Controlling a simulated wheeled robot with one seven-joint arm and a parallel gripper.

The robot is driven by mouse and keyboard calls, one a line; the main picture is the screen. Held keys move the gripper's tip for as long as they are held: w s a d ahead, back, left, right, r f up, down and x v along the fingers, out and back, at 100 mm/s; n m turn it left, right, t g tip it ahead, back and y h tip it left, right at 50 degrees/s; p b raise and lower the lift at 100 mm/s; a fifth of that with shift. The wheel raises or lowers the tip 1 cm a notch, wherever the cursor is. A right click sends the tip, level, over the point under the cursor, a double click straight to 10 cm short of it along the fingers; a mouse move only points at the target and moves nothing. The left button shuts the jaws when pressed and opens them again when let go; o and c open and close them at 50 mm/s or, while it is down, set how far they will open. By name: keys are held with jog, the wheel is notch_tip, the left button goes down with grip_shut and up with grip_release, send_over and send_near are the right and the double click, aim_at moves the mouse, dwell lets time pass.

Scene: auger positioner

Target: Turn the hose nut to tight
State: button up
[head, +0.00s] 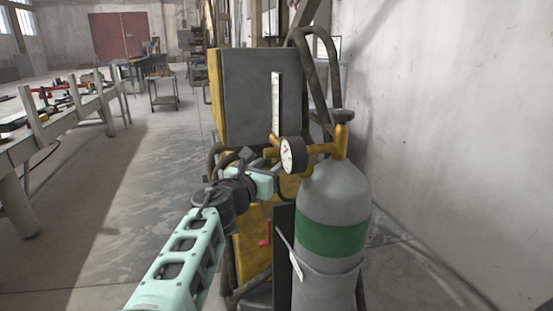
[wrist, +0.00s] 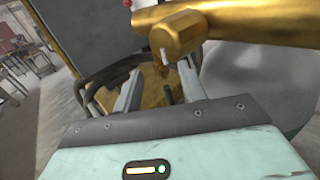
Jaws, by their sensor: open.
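The hose nut (wrist: 177,36) is a faceted brass-coloured piece on the end of a thick golden fitting (wrist: 255,20) in the wrist view. A small white pin or mark shows at its lower side. My gripper (wrist: 159,76) is open, with its two fingers apart and nothing visible held between them. The nut appears just beyond and above the fingertips, nearest the right finger; I cannot tell whether they touch. In the head view my gripper (head: 271,172) is beside the brass regulator, left of the gauge (head: 293,155). The nut is hard to make out there.
A grey gas cylinder (head: 331,205) with a green band stands at right. A yellow and grey machine (head: 261,95) is close behind, with hoses and bent pipes around it. A wall (head: 450,120) bounds the right; the left floor is open up to a workbench (head: 60,125).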

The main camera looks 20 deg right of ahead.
aim_at(275, 160)
jog(key=shift+x, duration=2.8)
grip_shut()
